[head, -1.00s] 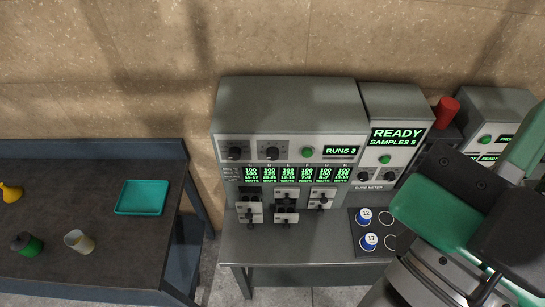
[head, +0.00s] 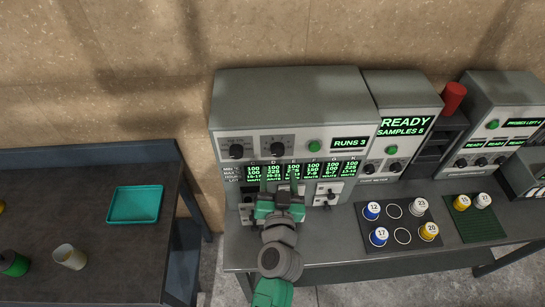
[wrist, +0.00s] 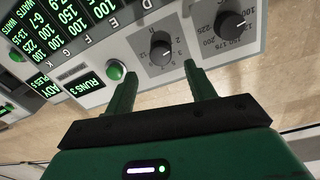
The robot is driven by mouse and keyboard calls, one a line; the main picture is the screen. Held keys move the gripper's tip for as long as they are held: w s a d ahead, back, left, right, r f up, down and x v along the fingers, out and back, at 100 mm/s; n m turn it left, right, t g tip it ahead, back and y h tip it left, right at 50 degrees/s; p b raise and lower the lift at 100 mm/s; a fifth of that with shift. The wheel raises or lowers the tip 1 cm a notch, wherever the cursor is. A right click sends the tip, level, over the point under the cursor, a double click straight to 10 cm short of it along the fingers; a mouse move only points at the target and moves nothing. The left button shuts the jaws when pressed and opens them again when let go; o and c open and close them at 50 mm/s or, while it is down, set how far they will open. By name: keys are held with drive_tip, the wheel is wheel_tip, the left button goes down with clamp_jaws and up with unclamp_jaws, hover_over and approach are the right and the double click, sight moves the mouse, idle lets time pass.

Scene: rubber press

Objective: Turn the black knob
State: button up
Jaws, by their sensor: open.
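Two large black knobs show on the left grey machine's upper panel in the head view: a left one (head: 236,151) and a right one (head: 278,149). In the wrist view, one black knob (wrist: 161,52) appears beyond and between my fingertips. The other knob (wrist: 230,23), with a dial reading from 125 to 225, appears past the right finger. My gripper (head: 281,189) is in front of the machine, below the right knob in the head view. It also shows in the wrist view (wrist: 159,68), open, with nothing between its fingers.
A green button (head: 314,146) and the RUNS 3 display (head: 350,143) are right of the knobs. Lever switches (head: 327,194) sit below. A black mat (head: 390,240) with numbered cups lies on the bench. A teal tray (head: 134,204) is on the left table.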

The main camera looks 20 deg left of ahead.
sight(278, 153)
drive_tip(key=x, duration=0.6)
drive_tip(key=shift+w+a+r, duration=0.1)
drive_tip(key=shift+w, duration=0.05)
drive_tip(key=shift+c, duration=0.2)
drive_tip(key=c, duration=0.9)
